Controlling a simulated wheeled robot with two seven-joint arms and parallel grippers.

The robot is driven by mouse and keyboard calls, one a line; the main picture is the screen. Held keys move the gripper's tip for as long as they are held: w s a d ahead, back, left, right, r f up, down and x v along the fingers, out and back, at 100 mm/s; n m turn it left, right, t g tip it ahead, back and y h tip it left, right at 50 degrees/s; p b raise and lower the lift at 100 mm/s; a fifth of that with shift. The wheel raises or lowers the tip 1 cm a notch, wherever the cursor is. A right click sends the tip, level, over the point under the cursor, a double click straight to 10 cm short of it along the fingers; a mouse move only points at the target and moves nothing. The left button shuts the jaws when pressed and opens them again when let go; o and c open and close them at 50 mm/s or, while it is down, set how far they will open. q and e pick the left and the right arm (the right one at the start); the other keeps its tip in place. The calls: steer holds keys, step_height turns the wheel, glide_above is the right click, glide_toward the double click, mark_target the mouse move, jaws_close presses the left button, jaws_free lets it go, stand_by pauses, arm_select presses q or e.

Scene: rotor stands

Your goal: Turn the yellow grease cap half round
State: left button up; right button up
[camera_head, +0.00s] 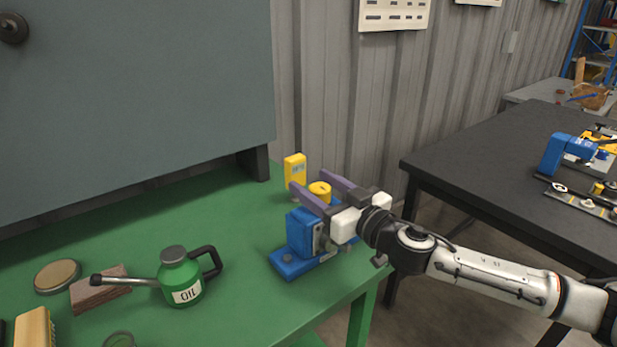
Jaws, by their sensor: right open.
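The yellow grease cap (319,188) sits on top of a blue rotor stand (300,232) near the right edge of the green table. My right gripper (308,184) reaches in from the right and is open. Its two purple fingers lie on either side of the cap, one on the near side and one on the far side. Whether a finger touches the cap cannot be told. The fingers and the white gripper body hide part of the stand. My left gripper is not in view.
A green oil can (180,277), a brown block (98,288) and a round tin (57,276) are at left on the green table (235,235). A black table (480,150) stands at right.

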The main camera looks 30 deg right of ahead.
steer(key=shift+w+r, duration=0.1)
steer(key=shift+w, duration=0.75)
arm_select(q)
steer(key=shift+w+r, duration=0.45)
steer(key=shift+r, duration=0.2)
arm_select(e)
steer(key=shift+w+a, duration=0.1)
steer(key=shift+w, duration=0.3)
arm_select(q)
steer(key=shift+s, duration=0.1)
arm_select(e)
steer(key=c, duration=1)
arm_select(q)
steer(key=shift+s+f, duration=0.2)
arm_select(e)
steer(key=shift+c, duration=0.2)
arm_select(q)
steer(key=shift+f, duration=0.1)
